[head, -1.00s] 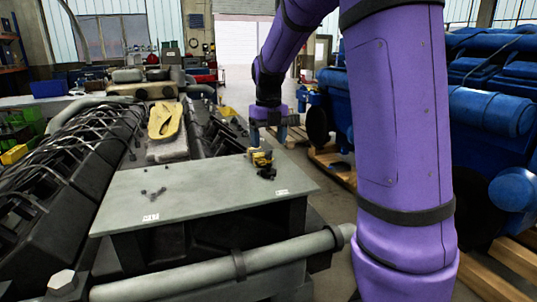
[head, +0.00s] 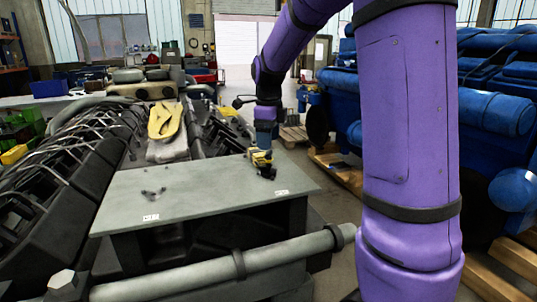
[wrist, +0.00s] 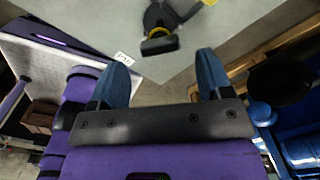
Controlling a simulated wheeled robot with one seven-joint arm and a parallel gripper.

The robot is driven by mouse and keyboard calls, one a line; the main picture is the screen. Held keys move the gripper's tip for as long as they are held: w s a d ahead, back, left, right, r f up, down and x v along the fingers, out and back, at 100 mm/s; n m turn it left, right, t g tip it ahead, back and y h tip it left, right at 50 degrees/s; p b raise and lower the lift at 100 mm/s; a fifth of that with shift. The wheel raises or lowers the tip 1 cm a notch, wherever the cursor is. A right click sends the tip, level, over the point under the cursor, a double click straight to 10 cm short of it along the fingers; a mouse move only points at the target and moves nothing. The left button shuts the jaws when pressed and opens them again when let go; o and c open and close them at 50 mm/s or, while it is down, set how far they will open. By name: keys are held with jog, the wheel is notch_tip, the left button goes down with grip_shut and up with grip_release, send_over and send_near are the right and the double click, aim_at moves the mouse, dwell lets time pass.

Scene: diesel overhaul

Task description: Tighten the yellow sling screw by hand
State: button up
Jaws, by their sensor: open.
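The yellow sling (head: 164,121) lies folded on the engine top, beyond the grey plate (head: 205,195). I cannot make out a screw on the sling. Several small dark screws (head: 153,193) lie on the left part of the plate. A yellow and black tool, which looks like a cordless drill (head: 264,168), sits near the plate's right edge; it also shows in the wrist view (wrist: 160,46). My gripper (head: 262,145), with blue fingers, is at the tool in the head view. In the wrist view my gripper (wrist: 163,62) is open and empty, with the tool beyond its fingertips.
Black hoses and pipes (head: 70,155) run along the engine's left side. A thick grey pipe (head: 215,270) crosses in front of the plate. A blue engine (head: 495,115) on wooden pallets stands at the right. The middle of the plate is clear.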

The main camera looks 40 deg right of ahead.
aim_at(269, 154)
jog(key=n, duration=0.4)
jog(key=shift+n, duration=0.3)
jog(key=n, duration=0.4)
jog(key=shift+n, duration=0.3)
jog(key=n, duration=0.4)
jog(key=shift+n, duration=0.3)
jog(key=n, duration=0.4)
jog(key=shift+f+n, duration=0.35)
jog(key=shift+n, duration=0.15)
jog(key=shift+f, duration=2.15)
grip_shut()
